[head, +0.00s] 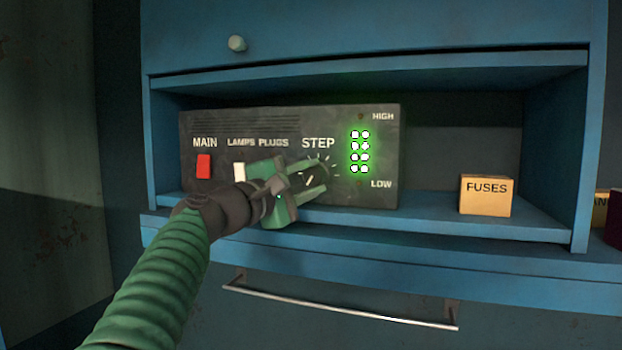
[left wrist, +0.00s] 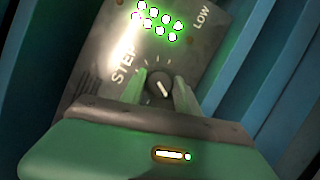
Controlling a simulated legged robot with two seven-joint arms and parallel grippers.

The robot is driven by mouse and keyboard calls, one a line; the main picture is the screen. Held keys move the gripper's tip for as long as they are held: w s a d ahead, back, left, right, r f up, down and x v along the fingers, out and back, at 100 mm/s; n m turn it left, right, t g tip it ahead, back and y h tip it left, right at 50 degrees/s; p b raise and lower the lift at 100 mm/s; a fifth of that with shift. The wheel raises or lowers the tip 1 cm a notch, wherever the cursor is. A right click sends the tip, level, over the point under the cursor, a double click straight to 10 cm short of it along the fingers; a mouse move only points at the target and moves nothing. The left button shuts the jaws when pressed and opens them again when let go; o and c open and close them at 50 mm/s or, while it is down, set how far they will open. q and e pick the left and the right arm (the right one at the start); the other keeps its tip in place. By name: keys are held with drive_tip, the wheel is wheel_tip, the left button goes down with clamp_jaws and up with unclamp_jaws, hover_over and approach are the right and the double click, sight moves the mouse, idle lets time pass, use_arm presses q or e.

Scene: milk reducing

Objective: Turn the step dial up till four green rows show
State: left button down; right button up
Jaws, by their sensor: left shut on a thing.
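The step dial (head: 310,180) is on the front of a dark control panel (head: 217,128), under the word STEP. In the left wrist view the round dark dial (left wrist: 159,84) with its pale pointer line sits between my two green fingers. My left gripper (head: 322,176) is shut on the dial, one finger on each side, and partly covers it in the head view. To its right, several rows of paired green lights (head: 360,151) glow between the HIGH and LOW labels. The small lamps beside HIGH and LOW look dark. My right gripper is not in view.
A red MAIN switch (head: 204,166) and a pale LAMPS switch (head: 239,172) are left of my gripper, which covers the PLUGS switch area. A yellow FUSES box (head: 486,195) stands on the blue shelf (head: 430,220) at right. A metal handle (head: 340,308) runs below.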

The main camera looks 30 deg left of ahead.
use_arm(q)
drive_tip(key=shift+w+a+f, duration=0.1)
drive_tip(key=shift+f, duration=0.15)
drive_tip(key=c, duration=1)
unclamp_jaws()
drive_tip(key=shift+o, duration=0.5)
drive_tip(key=shift+w+a, duration=0.2)
drive_tip(key=shift+a, duration=0.05)
drive_tip(key=shift+s, duration=0.1)
drive_tip(key=s+a+f+b, duration=0.1)
drive_tip(key=s+b, duration=0.6)
drive_tip(key=s, duration=0.9)
drive_tip(key=shift+s+a+f, duration=0.15)
drive_tip(key=shift+a+f, duration=0.2)
drive_tip(key=shift+f, duration=0.25)
